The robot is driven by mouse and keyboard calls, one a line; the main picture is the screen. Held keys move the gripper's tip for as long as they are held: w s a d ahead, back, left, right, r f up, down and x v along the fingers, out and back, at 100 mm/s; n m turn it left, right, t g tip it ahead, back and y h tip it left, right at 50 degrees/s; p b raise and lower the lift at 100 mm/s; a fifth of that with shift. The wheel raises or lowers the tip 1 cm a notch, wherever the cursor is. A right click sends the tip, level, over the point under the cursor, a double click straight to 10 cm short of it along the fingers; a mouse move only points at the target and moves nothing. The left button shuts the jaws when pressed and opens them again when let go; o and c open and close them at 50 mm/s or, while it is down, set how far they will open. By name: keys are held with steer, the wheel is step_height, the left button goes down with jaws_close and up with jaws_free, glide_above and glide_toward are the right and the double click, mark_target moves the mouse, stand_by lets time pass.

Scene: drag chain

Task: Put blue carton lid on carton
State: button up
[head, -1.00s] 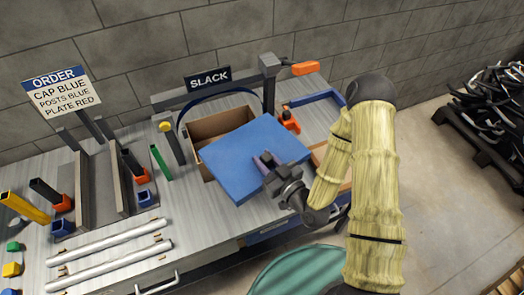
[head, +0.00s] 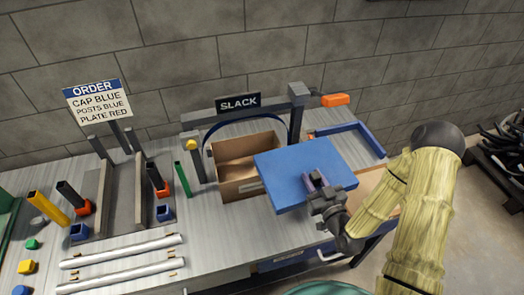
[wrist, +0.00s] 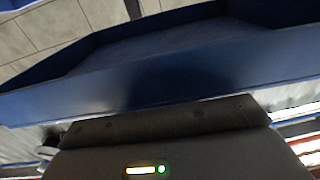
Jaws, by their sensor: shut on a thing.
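The blue carton lid (head: 290,168) is a flat square held up in front of the open brown carton in the head view. My gripper (head: 316,183) is shut on the lid's near edge. The carton (head: 228,189) stands on the bench, and its open top shows to the left of the lid. The lid hides the carton's right front part. In the wrist view, the lid (wrist: 150,80) fills the upper middle as a blue wall with a hollow inside facing the camera. The fingertips are hidden there.
A blue bracket (head: 352,132) lies to the right. A green post (head: 182,178) stands left of the carton. White rods (head: 122,259) lie at front left.

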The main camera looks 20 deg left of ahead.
steer(key=w+d+m+t+h, duration=0.1)
steer(key=w+d+h, duration=0.1)
steer(key=d, duration=0.5)
steer(key=w+d+m+t+h, duration=0.1)
steer(key=w+d+m+h, duration=0.1)
steer(key=d, duration=0.5)
steer(key=shift+w+d+f+m+h, duration=0.3)
steer(key=shift+w+h, duration=0.3)
steer(key=shift+w, duration=0.65)
